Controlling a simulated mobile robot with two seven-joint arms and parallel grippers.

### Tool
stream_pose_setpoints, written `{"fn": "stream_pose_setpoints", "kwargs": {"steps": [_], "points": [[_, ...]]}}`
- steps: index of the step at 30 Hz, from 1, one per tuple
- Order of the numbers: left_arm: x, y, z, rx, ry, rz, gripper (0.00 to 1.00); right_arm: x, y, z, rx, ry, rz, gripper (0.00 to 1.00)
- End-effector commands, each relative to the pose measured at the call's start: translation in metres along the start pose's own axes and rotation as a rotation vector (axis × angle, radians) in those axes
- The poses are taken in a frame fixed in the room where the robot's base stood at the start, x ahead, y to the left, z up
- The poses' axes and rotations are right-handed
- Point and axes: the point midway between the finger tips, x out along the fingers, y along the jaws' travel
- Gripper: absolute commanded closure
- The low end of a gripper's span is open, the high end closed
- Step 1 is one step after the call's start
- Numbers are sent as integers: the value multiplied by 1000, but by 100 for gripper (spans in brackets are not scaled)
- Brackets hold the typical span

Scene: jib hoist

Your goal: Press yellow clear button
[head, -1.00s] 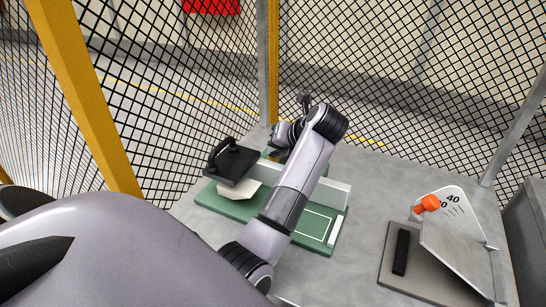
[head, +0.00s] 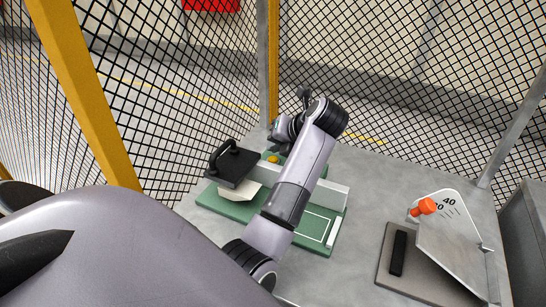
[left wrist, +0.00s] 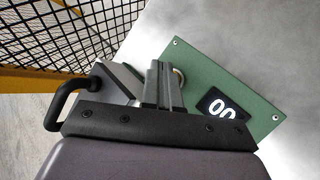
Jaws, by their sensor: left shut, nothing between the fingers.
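The yellow button (head: 272,159) shows as a small dome on the far part of the green base (head: 215,203), just right of a black handled block. My left gripper (head: 277,146) is shut and empty, just above and beyond the button in the head view; I cannot tell whether it touches. In the left wrist view the closed fingers (left wrist: 160,72) reach over the green panel (left wrist: 200,70). A metal ring (left wrist: 179,76) shows partly behind them, and the button's yellow is hidden there. My right gripper is out of view.
The black handled block (head: 232,166) sits on a white support at the base's left. A hinged plate device with an orange knob (head: 427,206) and number scale stands at right. Wire mesh and a yellow post (head: 85,110) bound the table; bare grey table lies between the devices.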

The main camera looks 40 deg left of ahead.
Motion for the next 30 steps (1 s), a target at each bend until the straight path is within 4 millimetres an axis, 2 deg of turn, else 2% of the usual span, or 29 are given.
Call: {"fn": "stream_pose_setpoints", "kwargs": {"steps": [13,30], "points": [[-33,23,24,-2,-1,-2,100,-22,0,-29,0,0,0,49],[-32,24,24,-1,0,0,100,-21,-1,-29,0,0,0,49]]}}
